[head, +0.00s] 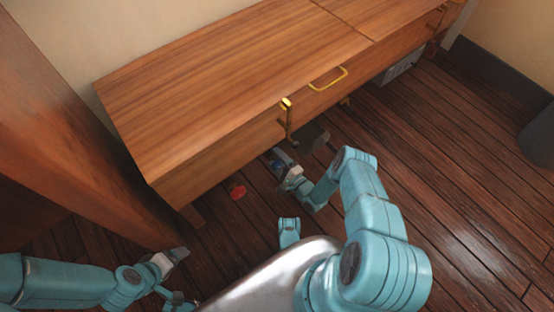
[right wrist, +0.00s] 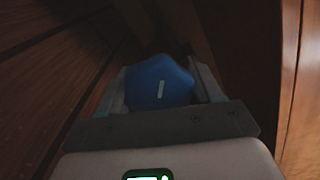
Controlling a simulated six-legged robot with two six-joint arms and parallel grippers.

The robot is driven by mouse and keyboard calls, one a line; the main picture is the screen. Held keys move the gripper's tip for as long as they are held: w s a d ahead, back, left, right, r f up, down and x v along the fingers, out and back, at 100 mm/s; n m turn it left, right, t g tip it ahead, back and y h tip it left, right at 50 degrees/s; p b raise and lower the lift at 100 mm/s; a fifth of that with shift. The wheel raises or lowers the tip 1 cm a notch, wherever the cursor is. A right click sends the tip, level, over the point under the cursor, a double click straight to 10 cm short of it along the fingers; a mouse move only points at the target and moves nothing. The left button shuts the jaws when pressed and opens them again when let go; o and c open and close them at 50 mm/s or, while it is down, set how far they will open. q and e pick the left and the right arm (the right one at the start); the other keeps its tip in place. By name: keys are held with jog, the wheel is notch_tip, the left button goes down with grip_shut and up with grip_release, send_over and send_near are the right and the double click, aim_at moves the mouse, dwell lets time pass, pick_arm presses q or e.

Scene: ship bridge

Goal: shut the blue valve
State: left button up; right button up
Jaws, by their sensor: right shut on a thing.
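The blue valve handle (right wrist: 158,84) sits between the two fingers of my right gripper in the right wrist view. It is a rounded, lobed knob with a short pale mark on its face. My right gripper (head: 277,160) is shut on it, low beside the front of the wooden cabinet; in the head view the gripper mostly hides the valve. My left gripper (head: 174,257) is at the lower left, near the cabinet's left end and away from the valve. Its fingers are too small to tell open from shut.
The wooden cabinet (head: 235,60) has yellow handles (head: 328,79) on its front. A wooden panel (head: 70,130) stands at the left. The dark plank floor (head: 450,180) to the right is clear.

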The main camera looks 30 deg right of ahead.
jog(key=shift+f+m, duration=0.15)
jog(key=shift+m, duration=4.85)
jog(key=o, duration=0.9)
jog(key=shift+a, duration=0.1)
pick_arm(q)
jog(key=shift+g, duration=0.5)
jog(key=r+p, duration=0.1)
jog(key=s+r+p, duration=0.2)
jog(key=shift+s+d+r, duration=0.2)
jog(key=shift+s+d, duration=0.05)
pick_arm(e)
jog(key=s, duration=1.1)
jog(key=s+d, duration=0.1)
jog(key=s, duration=0.4)
jog(key=shift+s+d, duration=0.1)
jog(key=shift+s, duration=0.05)
